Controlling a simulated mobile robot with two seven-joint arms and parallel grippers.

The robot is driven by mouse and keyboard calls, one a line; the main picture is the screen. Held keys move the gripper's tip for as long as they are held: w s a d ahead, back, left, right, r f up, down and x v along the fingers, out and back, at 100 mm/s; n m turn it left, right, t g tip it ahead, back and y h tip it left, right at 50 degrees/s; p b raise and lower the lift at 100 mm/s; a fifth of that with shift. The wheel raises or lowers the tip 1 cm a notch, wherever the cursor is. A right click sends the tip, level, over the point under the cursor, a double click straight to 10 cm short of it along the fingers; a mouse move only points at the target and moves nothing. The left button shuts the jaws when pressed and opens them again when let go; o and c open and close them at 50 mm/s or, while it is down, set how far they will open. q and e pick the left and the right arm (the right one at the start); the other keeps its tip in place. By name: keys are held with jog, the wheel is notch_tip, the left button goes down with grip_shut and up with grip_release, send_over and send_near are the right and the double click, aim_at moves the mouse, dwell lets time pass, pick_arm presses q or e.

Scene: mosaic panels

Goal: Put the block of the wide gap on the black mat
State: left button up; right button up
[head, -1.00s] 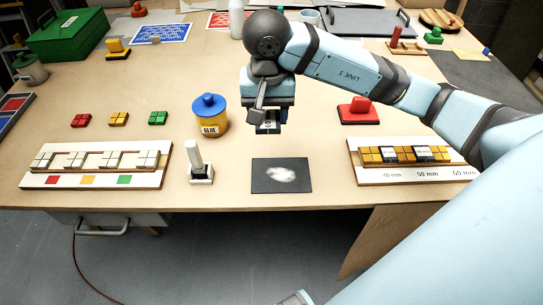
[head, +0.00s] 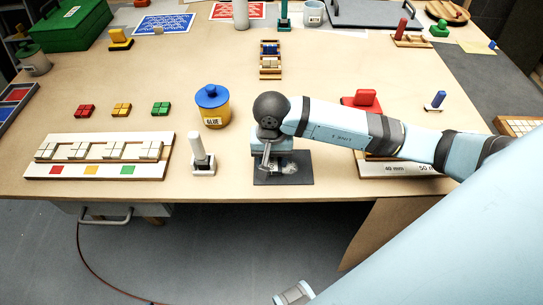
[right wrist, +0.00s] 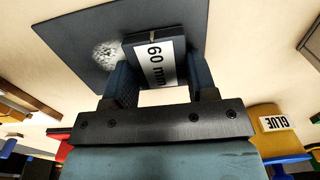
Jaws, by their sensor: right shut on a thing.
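My right gripper (head: 272,168) is over the left part of the black mat (head: 300,180), which has a white smudge. In the right wrist view the gripper (right wrist: 163,85) is shut on a dark block (right wrist: 157,62) with a white "60 mm" label. The black mat (right wrist: 75,40) shows behind and beside the block. I cannot tell whether the block touches the mat. In the head view the gripper hides most of the block. The panel with the gap labels (head: 395,169) is on the right, largely hidden by my arm.
A glue pot (head: 212,105) and a white-handled stamp (head: 201,155) stand left of the mat. A white panel with pale tiles (head: 98,170) lies further left. A red block (head: 362,101) is behind my right arm. The table's front edge is close to the mat.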

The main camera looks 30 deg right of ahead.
aim_at(271, 161)
jog(key=shift+f+b, duration=0.25)
jog(key=shift+b, duration=0.05)
jog(key=o, duration=1)
jog(key=shift+c, duration=0.2)
jog(key=shift+r, duration=0.1)
notch_tip(271, 161, up, 12)
jog(key=shift+r, duration=0.15)
